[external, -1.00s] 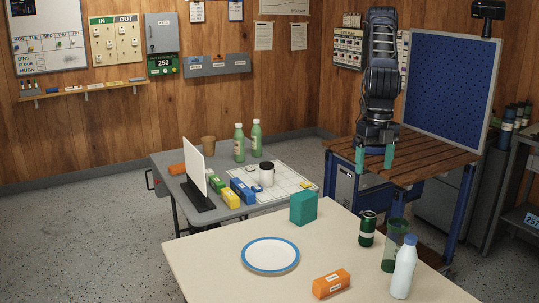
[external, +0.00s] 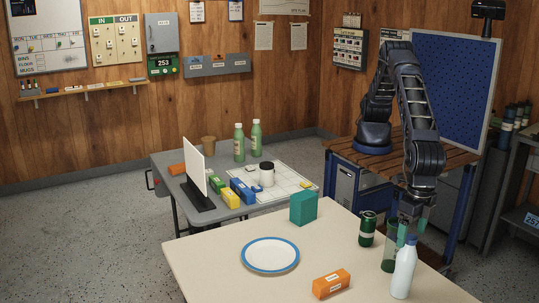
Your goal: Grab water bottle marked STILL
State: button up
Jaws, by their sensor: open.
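Two green bottles with pale caps, (external: 239,143) and (external: 256,138), stand upright at the back of the grey table; their labels are too small to read. A white bottle with a blue cap (external: 403,270) stands upright at the right end of the cream table; I see no readable mark on it. My gripper (external: 412,230) is open and points down over the right end of the cream table, close to the white bottle and a green see-through cup (external: 389,256). It partly hides the cup's top. I cannot tell whether the fingers touch anything.
On the cream table (external: 210,257) are a dark green can (external: 367,229), a teal box (external: 303,208), a blue-rimmed plate (external: 270,255) and an orange box (external: 331,284). The grey table holds an upright white panel (external: 195,165), small coloured boxes and a white mug (external: 266,174).

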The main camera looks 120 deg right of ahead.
aim_at(409, 248)
jog(key=shift+s+f, duration=0.1)
jog(key=shift+f, duration=2.85)
jog(key=shift+c, duration=0.2)
grip_shut()
jog(key=shift+r, duration=0.15)
